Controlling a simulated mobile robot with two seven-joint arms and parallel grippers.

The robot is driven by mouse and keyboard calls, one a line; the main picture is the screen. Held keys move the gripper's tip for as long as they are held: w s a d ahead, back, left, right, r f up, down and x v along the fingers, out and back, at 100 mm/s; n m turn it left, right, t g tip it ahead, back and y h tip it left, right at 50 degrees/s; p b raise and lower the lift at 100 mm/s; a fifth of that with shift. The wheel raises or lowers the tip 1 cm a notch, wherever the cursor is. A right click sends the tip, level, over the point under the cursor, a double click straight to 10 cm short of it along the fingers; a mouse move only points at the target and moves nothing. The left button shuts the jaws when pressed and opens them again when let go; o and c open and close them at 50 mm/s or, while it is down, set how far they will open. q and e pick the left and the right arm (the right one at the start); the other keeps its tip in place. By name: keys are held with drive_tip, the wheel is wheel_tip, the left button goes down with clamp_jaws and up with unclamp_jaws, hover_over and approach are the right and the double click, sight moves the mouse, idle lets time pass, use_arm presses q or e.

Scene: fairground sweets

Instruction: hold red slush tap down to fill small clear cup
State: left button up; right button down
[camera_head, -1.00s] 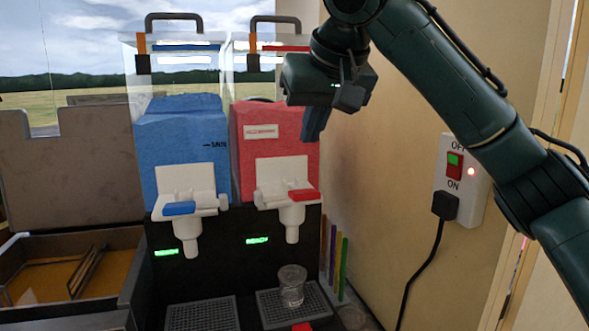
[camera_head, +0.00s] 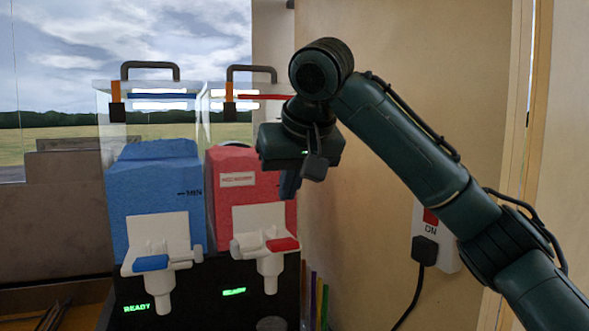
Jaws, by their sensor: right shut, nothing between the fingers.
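The red slush tap (camera_head: 283,244) is a red lever on a white fitting, on the front of the right-hand dispenser with the red slush (camera_head: 258,176). Its white spout (camera_head: 270,281) points down. The small clear cup (camera_head: 270,324) shows only as a rim at the bottom edge, below the spout; the rest is cut off. My right gripper (camera_head: 289,186) is shut and empty, fingers pointing down, above the red lever and apart from it, in front of the red slush's right side. My left gripper is not in view.
The blue slush dispenser (camera_head: 153,195) with its blue lever (camera_head: 150,263) stands close on the left. Green ready lights (camera_head: 234,291) glow below. Coloured straws (camera_head: 319,302) stand to the right. A wall switch with a black plug (camera_head: 425,249) is at the right behind my arm.

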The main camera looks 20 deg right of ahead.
sight(282, 240)
drive_tip(key=x, duration=0.3)
drive_tip(key=shift+w+f+p, duration=0.2)
drive_tip(key=shift+p, duration=0.1)
wheel_tip(282, 240, down, 3)
drive_tip(key=shift+s+r, duration=0.1)
drive_tip(key=shift+r, duration=0.05)
drive_tip(key=shift+s+f, duration=0.1)
drive_tip(key=shift+f, duration=0.7)
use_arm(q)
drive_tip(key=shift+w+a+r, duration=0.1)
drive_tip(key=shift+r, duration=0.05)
use_arm(e)
drive_tip(key=shift+f, duration=0.1)
